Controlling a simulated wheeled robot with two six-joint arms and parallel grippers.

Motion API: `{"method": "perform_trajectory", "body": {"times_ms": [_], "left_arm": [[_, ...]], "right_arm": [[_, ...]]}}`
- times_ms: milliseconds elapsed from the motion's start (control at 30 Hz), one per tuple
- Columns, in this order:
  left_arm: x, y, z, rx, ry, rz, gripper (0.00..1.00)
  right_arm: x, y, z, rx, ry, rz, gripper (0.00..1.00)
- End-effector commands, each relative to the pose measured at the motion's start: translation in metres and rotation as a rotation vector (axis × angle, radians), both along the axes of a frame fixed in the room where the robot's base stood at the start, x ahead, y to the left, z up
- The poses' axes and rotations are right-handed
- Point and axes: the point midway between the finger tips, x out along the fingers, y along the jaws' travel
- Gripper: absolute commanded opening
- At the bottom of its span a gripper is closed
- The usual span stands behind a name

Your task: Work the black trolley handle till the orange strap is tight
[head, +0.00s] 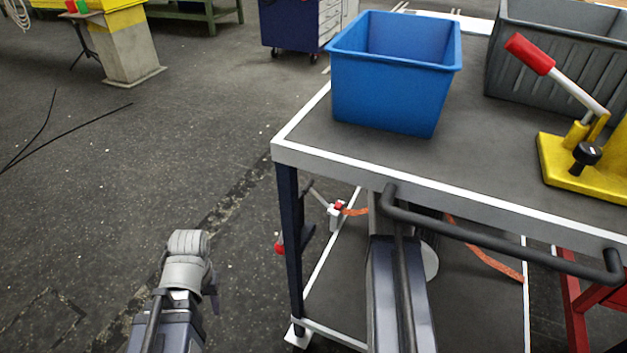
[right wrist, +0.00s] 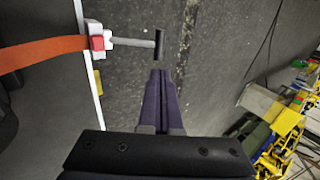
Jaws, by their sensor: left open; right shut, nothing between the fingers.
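The orange strap (head: 485,262) runs across the trolley's lower shelf; its end also shows in the right wrist view (right wrist: 40,55). It meets a white and red ratchet (head: 337,211) at the shelf's edge, seen closer in the right wrist view (right wrist: 97,41). A grey rod sticks out from the ratchet and ends in the black handle (right wrist: 159,44). My right gripper (right wrist: 161,73) is shut and empty, its fingertips just short of the black handle, with a small gap visible. My left gripper (head: 188,245) is open and empty, over the floor left of the trolley.
The trolley top (head: 390,160) carries a blue bin (head: 390,85), a grey crate (head: 560,60) and a yellow tool with a red-gripped lever (head: 585,165). A dark push bar (head: 490,241) crosses the near side. The floor (head: 130,190) to the left is mostly clear.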

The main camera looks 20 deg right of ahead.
Motion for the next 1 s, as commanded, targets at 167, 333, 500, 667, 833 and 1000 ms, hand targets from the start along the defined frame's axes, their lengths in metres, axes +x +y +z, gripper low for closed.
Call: {"method": "perform_trajectory", "body": {"times_ms": [167,333,500,667,833,1000], "left_arm": [[0.000,0.000,-0.002,0.000,0.000,0.000,0.50],[0.000,0.000,-0.017,-0.001,0.000,-0.002,0.50],[0.000,-0.001,-0.042,-0.005,0.000,-0.007,0.50],[0.000,-0.002,-0.065,-0.008,0.000,-0.011,0.50],[0.000,-0.002,-0.088,-0.010,0.000,-0.012,0.50],[0.000,-0.002,-0.105,-0.010,-0.001,-0.008,0.50]], "right_arm": [[0.001,0.000,-0.002,-0.001,0.001,0.000,0.00],[0.007,0.005,-0.017,-0.001,0.002,0.001,0.00],[0.019,0.015,-0.042,-0.002,0.001,0.001,0.00],[0.030,0.025,-0.065,-0.001,0.002,0.001,0.00],[0.042,0.035,-0.088,-0.001,0.002,0.001,0.00],[0.051,0.043,-0.105,-0.001,0.002,-0.001,0.00]]}}
